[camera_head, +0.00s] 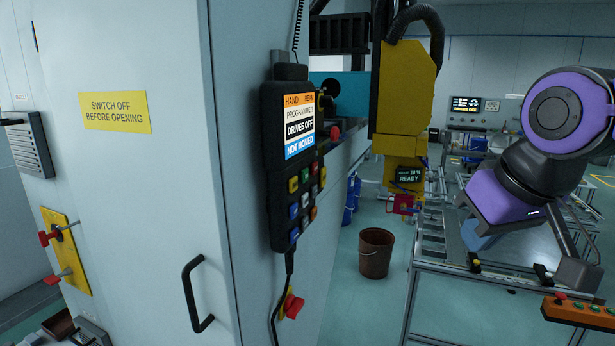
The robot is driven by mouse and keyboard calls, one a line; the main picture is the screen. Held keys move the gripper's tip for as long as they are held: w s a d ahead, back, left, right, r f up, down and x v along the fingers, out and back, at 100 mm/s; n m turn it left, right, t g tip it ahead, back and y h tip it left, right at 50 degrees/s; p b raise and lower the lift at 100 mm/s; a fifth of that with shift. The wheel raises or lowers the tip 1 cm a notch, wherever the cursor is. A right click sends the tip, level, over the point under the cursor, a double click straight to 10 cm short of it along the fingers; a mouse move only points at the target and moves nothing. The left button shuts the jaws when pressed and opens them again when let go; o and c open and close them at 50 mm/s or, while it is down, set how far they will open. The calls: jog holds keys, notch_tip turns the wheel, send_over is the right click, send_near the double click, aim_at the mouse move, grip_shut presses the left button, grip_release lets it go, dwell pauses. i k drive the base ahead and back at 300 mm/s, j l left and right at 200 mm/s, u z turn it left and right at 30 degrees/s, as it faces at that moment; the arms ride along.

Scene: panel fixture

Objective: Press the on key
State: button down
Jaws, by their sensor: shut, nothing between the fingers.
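A dark hand pendant (277,150) hangs on the side of the grey cabinet. Its lit screen (300,127) reads HAND, PROGRAMME 3, DRIVES OFF and NOT HOMED. Below the screen is a keypad (300,205) with several yellow, green, red, blue and white keys. The key markings are too small to read, so I cannot tell which one is the on key. My purple and dark arm (550,115) shows at the right, well apart from the pendant. I cannot make out my gripper's fingers in this view.
The cabinet door has a handle (194,295) and a yellow sign (115,112). A red knob (292,306) is below the pendant. A yellow machine head (405,100) hangs right of it, above a brown bucket (376,253). An orange button box (580,312) is at lower right.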

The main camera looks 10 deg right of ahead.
aim_at(305, 173)
jog(key=z, duration=1.65)
jog(key=k+j, duration=0.6)
jog(key=j, duration=0.2)
